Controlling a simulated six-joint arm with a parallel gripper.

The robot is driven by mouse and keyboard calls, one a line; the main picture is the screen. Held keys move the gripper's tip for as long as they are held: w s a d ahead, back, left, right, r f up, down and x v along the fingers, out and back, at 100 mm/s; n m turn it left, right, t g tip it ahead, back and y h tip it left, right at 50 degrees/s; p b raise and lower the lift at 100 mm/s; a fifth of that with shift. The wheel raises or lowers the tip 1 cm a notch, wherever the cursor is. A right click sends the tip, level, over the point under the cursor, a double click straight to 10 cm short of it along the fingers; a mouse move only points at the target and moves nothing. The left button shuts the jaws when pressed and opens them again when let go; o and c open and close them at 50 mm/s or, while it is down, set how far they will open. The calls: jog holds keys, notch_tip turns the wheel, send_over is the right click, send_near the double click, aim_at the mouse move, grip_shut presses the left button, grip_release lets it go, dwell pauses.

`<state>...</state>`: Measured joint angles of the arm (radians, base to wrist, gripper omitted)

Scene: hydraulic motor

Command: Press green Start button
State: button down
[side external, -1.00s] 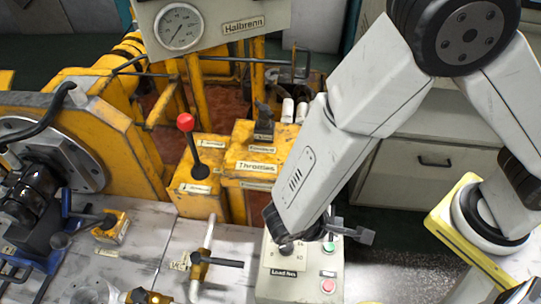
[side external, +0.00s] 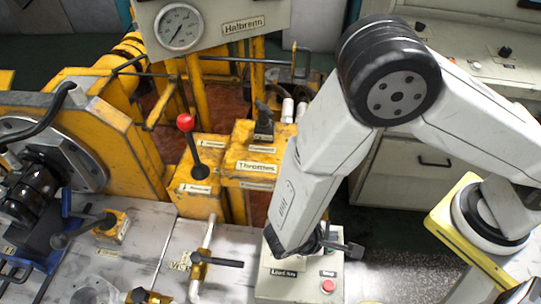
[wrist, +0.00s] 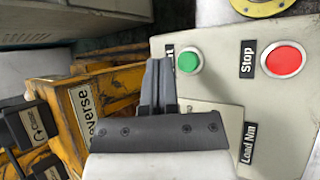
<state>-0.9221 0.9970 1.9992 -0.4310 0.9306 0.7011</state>
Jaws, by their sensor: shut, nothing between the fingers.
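The green Start button (wrist: 187,61) is on a pale grey control box, just right of my gripper's fingertips in the wrist view. Its label is partly hidden by the fingers. My gripper (wrist: 160,66) is shut and empty, and its fingers appear close to the button. I cannot tell whether they touch it. In the side external view, my gripper (side external: 350,248) is over the upper part of the control box (side external: 305,291), and the green button is hard to make out there.
The red Stop button (wrist: 284,58) is right of the green one; it also shows in the side external view (side external: 328,286). A Load Nm label (wrist: 248,143) is on the box. Yellow lever housings (side external: 250,155) and a red-knobbed lever (side external: 185,122) stand behind left.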

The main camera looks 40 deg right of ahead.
jog(key=shift+f, duration=1.2)
jog(key=shift+f, duration=0.75)
dwell(2.2)
jog(key=shift+r, duration=0.8)
jog(key=shift+r, duration=0.1)
dwell(0.4)
jog(key=shift+r, duration=2.4)
